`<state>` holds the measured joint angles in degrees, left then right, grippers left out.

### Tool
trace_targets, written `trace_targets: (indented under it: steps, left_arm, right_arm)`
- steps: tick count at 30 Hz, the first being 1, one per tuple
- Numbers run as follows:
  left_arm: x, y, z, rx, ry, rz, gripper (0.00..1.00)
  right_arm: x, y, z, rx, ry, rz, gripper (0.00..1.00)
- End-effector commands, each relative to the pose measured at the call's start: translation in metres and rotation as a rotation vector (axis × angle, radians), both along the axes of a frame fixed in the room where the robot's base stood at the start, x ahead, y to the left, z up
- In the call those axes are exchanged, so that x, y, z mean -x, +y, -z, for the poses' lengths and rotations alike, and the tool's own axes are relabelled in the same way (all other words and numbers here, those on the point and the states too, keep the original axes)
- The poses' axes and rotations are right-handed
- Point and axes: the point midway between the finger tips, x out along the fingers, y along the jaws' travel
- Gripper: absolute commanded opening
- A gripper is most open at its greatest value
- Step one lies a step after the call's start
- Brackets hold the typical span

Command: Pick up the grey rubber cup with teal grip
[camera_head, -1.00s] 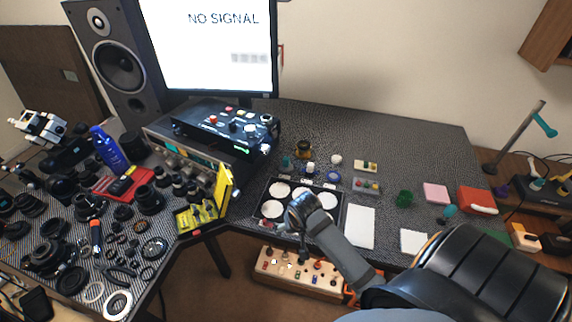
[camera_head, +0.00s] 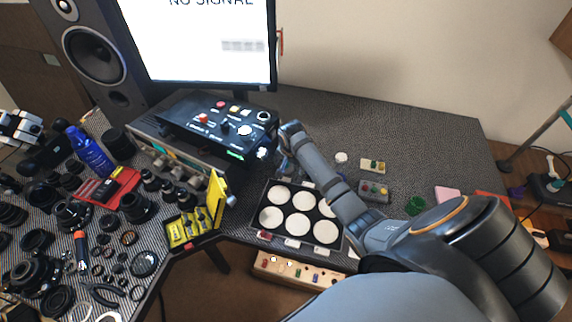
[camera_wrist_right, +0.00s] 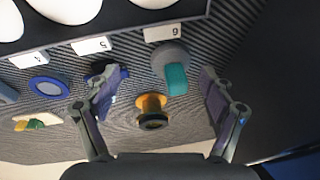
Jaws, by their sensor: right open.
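The grey rubber cup with teal grip (camera_wrist_right: 172,68) stands on the dark ribbed table in the right wrist view, beside the white label marked 6. Its teal grip faces the gripper side. My right gripper (camera_wrist_right: 157,92) is open and empty, with the cup between and beyond its fingertips, nearer the right finger. In the head view my right gripper (camera_head: 289,138) is over the table behind the tray, and my forearm hides much of the area under it. I cannot make out the cup clearly there.
An orange spool (camera_wrist_right: 152,110) stands close between the fingers, with a blue ring-shaped part (camera_wrist_right: 105,75) by the left finger. A black tray (camera_head: 258,205) with white round wells lies in front. A control box (camera_head: 215,128) stands left; a yellow case (camera_head: 190,228) lies nearer.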

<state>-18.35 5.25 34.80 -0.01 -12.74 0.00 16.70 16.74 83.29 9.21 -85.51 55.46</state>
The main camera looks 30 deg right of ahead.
Motion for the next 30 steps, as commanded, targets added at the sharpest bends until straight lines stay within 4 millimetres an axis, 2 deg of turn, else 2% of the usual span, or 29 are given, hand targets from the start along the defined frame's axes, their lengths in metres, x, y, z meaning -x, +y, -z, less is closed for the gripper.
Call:
trace_targets:
  steps: [3, 7, 13, 18, 21, 29, 30]
  left_arm:
    - [-0.023, -0.006, -0.002, 0.008, -0.033, -0.002, 0.4]
    - [-0.04, -0.014, -0.003, 0.017, -0.061, -0.003, 0.4]
    - [-0.031, -0.015, -0.002, 0.018, -0.046, -0.004, 0.4]
    - [-0.02, -0.013, 0.003, 0.015, -0.03, -0.003, 0.4]
    - [-0.019, -0.011, 0.004, 0.014, -0.029, -0.004, 0.4]
    - [-0.022, -0.009, 0.004, 0.011, -0.032, -0.003, 0.4]
    - [-0.022, -0.009, 0.004, 0.011, -0.033, -0.002, 0.4]
  right_arm:
    - [-0.018, -0.009, 0.0, -0.002, 0.0, 0.001, 0.82]
    - [-0.025, -0.013, 0.0, -0.001, 0.001, -0.001, 0.82]
    - [-0.032, -0.017, 0.001, -0.001, -0.001, 0.0, 0.82]
    - [-0.039, -0.02, 0.034, -0.002, 0.003, -0.001, 0.82]
    - [-0.041, -0.021, 0.046, -0.002, 0.003, -0.001, 0.82]
    - [-0.043, -0.022, 0.049, -0.001, 0.0, -0.002, 0.82]
    - [-0.042, -0.022, 0.049, -0.001, 0.0, -0.002, 0.78]
